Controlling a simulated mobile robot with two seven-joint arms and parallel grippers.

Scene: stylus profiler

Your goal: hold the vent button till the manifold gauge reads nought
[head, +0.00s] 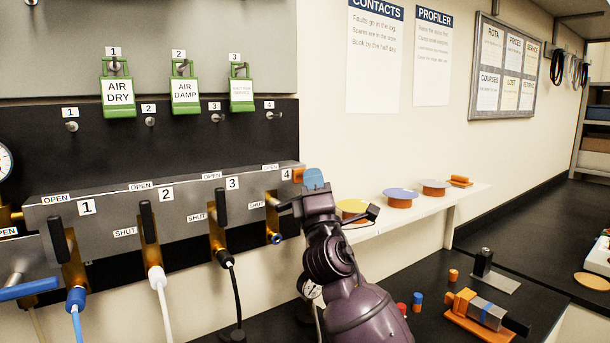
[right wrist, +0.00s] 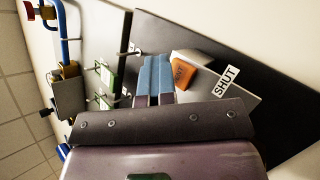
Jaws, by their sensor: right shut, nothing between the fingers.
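The grey manifold (head: 145,200) runs along the wall, numbered 1 to 4. An orange block (head: 298,175), which looks like the vent button, sits at its right end. It also shows in the right wrist view (right wrist: 184,72), with lettering too small to read surely. My right gripper (head: 314,178) is shut and empty, its blue fingertips (right wrist: 155,75) right beside the orange block; I cannot tell if they touch it. A round gauge (head: 4,161) is cut off by the left edge of the head view, so its reading cannot be told. My left gripper is not in view.
Valve levers stand at the manifold's front, with blue, white and black hoses below. Green tags (head: 118,97) hang above. A shelf (head: 465,196) with coloured discs lies to the right. An orange fixture (head: 478,312) and small parts rest on the black bench.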

